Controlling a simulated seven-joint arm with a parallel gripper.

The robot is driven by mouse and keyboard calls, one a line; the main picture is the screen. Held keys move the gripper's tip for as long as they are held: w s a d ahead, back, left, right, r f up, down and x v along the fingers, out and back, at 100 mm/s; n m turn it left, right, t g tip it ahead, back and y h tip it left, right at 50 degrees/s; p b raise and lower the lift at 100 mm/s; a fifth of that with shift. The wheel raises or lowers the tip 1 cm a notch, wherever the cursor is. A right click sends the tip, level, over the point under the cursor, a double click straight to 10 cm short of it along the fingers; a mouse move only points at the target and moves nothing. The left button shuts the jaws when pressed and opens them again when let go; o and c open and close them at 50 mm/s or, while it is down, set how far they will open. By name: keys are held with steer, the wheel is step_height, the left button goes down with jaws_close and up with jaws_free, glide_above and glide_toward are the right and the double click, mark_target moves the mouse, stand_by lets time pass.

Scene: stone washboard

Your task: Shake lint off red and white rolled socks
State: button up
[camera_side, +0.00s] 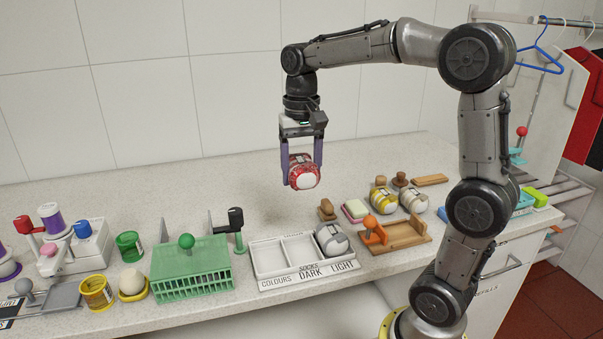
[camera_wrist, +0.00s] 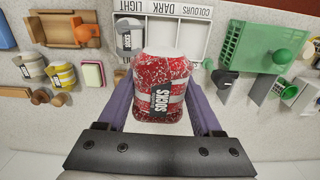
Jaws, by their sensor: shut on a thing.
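The red and white rolled socks (camera_side: 303,172) are held in the air above the counter. In the wrist view the roll (camera_wrist: 175,82) is red with white bands, white lint-like specks and a black "SOCKS" label. My gripper (camera_side: 302,160) is shut on the roll, with a purple finger on each side of it. In the wrist view the fingers of my gripper (camera_wrist: 160,100) flank the roll. The roll hides part of the sorting tray in the wrist view.
Below stands a white sorting tray (camera_side: 268,258) marked COLOURS, DARK, LIGHT, with a grey and white roll (camera_side: 331,238) in its right compartment. A green crate (camera_side: 190,268) stands left of it. Yellow (camera_side: 382,199) and cream (camera_side: 413,199) rolls and a wooden tray (camera_side: 405,240) lie right.

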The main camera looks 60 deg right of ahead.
steer(key=shift+r, duration=5.45)
step_height(320, 180, down, 11)
steer(key=shift+r, duration=0.1)
